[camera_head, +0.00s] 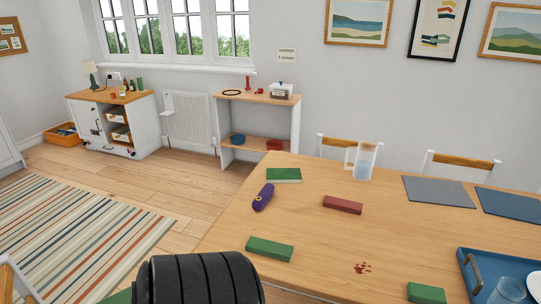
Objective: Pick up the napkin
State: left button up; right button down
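No thing on the wooden table (310,222) is plainly a napkin. A flat grey rectangle (437,191) and a flat blue rectangle (510,204) lie at the table's right side; I cannot tell whether they are mats or cloth. Reddish-brown spots (362,268) mark the tabletop near the front. A black ribbed part (200,280), apparently of my arm, shows at the bottom edge. Neither of my grippers is in view.
On the table are a water jug (365,161), a purple case (263,197), a red block (343,204), green blocks (270,249) and a green book (284,175). A blue tray (466,256) stands front right. Chairs stand behind. Floor left is mostly open.

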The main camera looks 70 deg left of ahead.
aim_at(282, 252)
jog(key=k+u, duration=0.1)
jog(key=u, duration=2.05)
jog(key=l, duration=0.2)
jog(key=i+u, duration=0.05)
